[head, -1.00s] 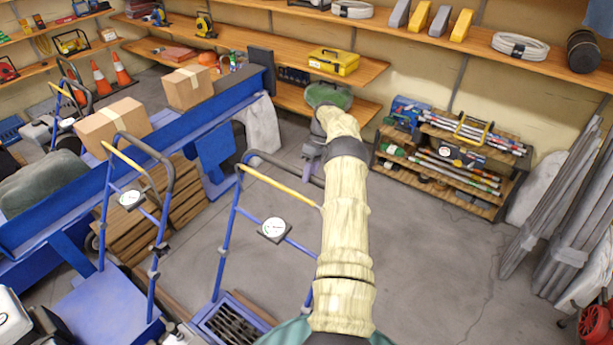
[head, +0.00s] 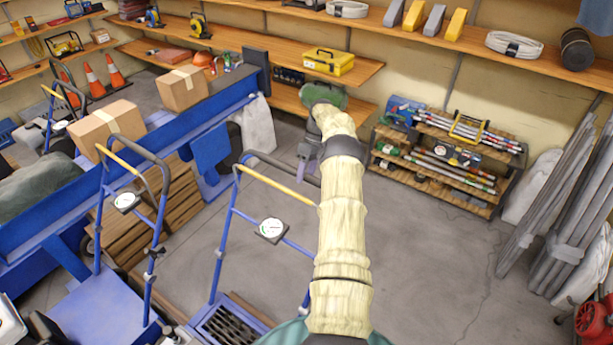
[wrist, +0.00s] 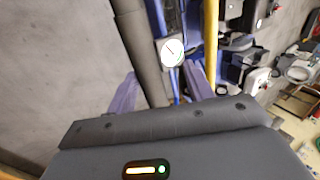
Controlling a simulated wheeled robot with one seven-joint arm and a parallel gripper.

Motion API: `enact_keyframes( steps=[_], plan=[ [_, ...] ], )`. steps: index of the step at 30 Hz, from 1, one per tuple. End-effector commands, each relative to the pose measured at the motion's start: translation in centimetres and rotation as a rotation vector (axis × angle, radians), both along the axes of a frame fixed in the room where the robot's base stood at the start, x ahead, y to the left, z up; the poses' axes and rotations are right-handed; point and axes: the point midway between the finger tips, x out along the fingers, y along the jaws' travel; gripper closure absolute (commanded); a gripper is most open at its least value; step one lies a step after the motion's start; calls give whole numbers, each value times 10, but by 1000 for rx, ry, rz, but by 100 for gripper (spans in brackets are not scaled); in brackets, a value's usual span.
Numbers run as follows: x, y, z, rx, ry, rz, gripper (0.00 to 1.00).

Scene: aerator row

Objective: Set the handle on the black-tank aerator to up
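The nearest aerator has a blue frame (head: 222,245), a dark grey U-shaped handle (head: 275,161), a yellow bar (head: 272,184) and a white gauge (head: 271,229). A similar aerator stands left of it, with its own grey handle (head: 150,155) and gauge (head: 127,200). No black tank shows clearly, so I cannot tell which one is the black-tank aerator. My gripper (head: 304,168) points down by the far right end of the nearest handle. In the wrist view, the purple fingers of my gripper (wrist: 160,92) are apart, with a dark grey tube (wrist: 139,45) between them in the picture. Contact cannot be told.
A blue trailer-like frame (head: 110,185) with cardboard boxes (head: 107,127) lies to the left. A low wooden rack (head: 440,175) with tools stands at the back right. Grey poles (head: 560,220) lean at the right. The floor (head: 430,260) right of my arm is clear.

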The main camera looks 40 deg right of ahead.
Motion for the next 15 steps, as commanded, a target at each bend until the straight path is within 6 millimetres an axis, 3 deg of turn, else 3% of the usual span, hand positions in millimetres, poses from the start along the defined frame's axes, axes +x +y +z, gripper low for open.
enact_keyframes(
  steps=[9, 15],
  plan=[
    [0, -1, 57, -2, -3, -1, 51],
    [-1, -2, 83, 0, 1, -2, 51]
  ],
)
